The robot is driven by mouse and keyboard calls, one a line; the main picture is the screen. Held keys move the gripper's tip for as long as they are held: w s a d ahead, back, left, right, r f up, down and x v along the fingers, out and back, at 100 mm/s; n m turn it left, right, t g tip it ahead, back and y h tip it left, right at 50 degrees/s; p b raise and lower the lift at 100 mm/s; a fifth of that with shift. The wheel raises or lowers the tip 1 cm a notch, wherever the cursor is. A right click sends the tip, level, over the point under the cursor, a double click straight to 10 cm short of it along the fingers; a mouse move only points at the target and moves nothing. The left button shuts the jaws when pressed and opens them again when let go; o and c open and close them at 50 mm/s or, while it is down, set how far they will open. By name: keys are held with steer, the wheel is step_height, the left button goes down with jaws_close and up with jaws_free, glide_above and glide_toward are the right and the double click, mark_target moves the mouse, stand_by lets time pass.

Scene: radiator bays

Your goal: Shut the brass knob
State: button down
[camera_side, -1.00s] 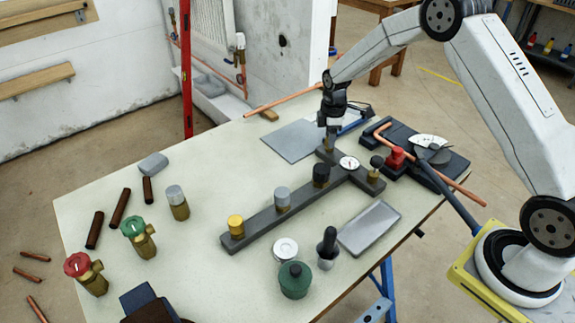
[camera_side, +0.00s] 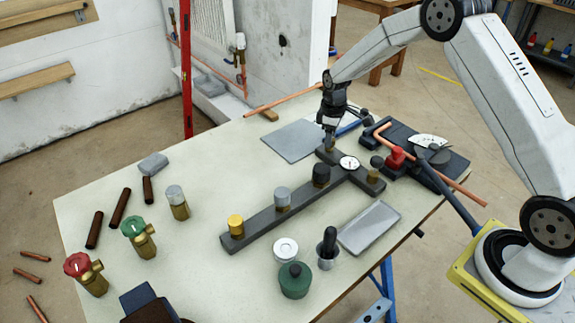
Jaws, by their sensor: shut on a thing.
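A dark grey manifold bar (camera_side: 262,219) lies across the table with a row of capped valves along it. The brass-coloured knob (camera_side: 235,221) sits upright at its near left end, with nothing touching it. Grey (camera_side: 282,194) and black (camera_side: 321,171) knobs follow along the bar. My gripper (camera_side: 329,143) points down at the far end of the bar, well away from the brass-coloured knob. It is shut on a small valve knob there; the fingers hide most of that knob, so its colour cannot be told.
A round white gauge (camera_side: 348,163) and a dark-capped valve (camera_side: 376,164) stand close to my gripper. A red knob (camera_side: 396,155) and copper pipe (camera_side: 452,181) lie to the right. Loose green (camera_side: 133,226) and red (camera_side: 78,265) valves stand left.

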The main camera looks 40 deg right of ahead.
steer(key=m, duration=1.1)
steer(key=shift+m, duration=1.9)
steer(key=shift+c, duration=1.5)
jaws_free()
steer(key=shift+r, duration=0.15)
steer(key=shift+r, duration=3.8)
